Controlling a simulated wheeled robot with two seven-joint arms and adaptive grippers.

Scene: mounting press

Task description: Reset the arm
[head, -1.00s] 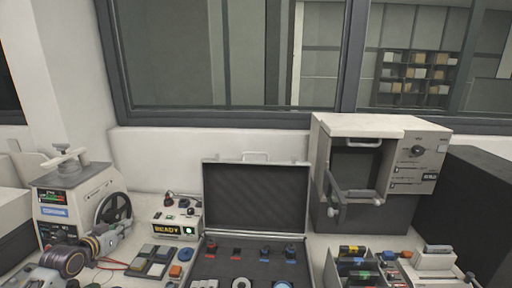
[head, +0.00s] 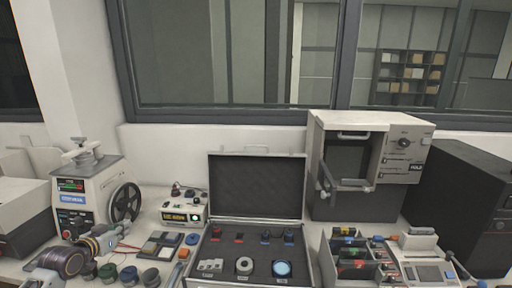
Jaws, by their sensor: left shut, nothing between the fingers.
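My left gripper (head: 108,241) is at the lower left, in front of the white mounting press (head: 86,199) with the black handwheel. Its fingers are shut and empty, apart from the press and over the bench. My left arm comes in from the lower left corner behind a dark ringed wrist. The press has a pale clamp on top and a small lit display. My right gripper is not seen in the head view.
An open case (head: 211,254) with fitted parts stands in the middle. A small control box (head: 184,213) with a green light stands left of it. Several round pots line the lower left. A grey-fronted machine (head: 348,123) and a divided tray (head: 329,256) are on the right.

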